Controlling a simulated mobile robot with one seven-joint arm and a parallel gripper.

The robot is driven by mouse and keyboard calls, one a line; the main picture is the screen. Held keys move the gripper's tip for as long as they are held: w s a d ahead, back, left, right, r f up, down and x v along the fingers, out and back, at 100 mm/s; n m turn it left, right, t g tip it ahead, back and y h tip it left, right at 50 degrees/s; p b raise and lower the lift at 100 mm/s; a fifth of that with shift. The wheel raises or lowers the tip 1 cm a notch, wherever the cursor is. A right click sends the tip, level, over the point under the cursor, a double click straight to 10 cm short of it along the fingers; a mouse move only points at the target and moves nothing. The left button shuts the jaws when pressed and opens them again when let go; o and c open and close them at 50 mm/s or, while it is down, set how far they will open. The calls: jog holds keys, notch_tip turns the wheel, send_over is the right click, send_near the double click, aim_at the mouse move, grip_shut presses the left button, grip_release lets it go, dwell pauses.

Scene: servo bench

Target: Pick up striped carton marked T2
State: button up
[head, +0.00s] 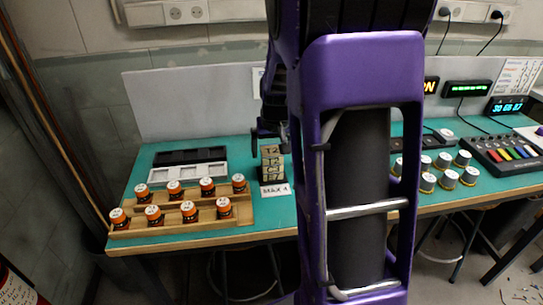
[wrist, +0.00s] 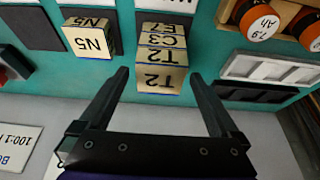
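The carton marked T2 (wrist: 160,79) is tan with dark edges and a black label. It is the top one of a stack, and it also shows in the head view (head: 271,150). Cartons marked C3 (wrist: 162,41) and E7 (wrist: 160,28) lie below it in the stack. My gripper (wrist: 160,76) is open and empty. In the wrist view its fingertips lie to either side of the T2 carton, and I see no contact. In the head view the gripper is dark and just above and left of the stack, partly hidden by my arm.
A carton marked N5 (wrist: 92,38) stands near the stack. A "MAX 4" card (head: 275,190) lies before it. Left are a white tray (head: 188,172) and a wooden rack (head: 180,226) with orange-capped jars. Silver-lidded jars (head: 449,178) and a mixer (head: 505,154) stand right.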

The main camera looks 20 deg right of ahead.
jog(key=c, duration=1.3)
